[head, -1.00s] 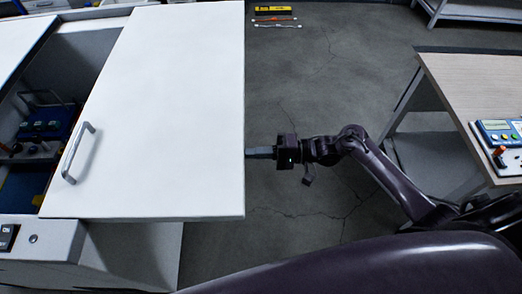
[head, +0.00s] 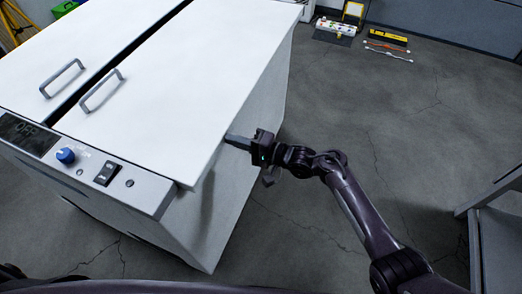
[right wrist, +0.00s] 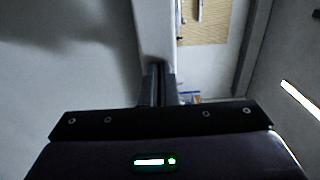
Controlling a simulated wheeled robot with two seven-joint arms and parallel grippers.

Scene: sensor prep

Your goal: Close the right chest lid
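The chest (head: 225,215) is a white cabinet with two flat sliding lids. The right lid (head: 185,75) lies flat, and a narrow dark gap separates it from the left lid (head: 65,50). Its grey handle (head: 103,90) is near that gap. My right gripper (head: 232,141) is at the right lid's outer right edge, with its fingers together and their tips against or very near the edge. In the right wrist view the fingers (right wrist: 160,86) sit side by side at the pale lid edge. My left gripper is not in view.
The front panel has a blue knob (head: 65,155), a dark display (head: 27,134) and a black switch (head: 107,173). Cables (head: 388,50) and a power strip (head: 336,27) lie on the floor behind. A grey table frame (head: 495,225) stands at right. The floor between is clear.

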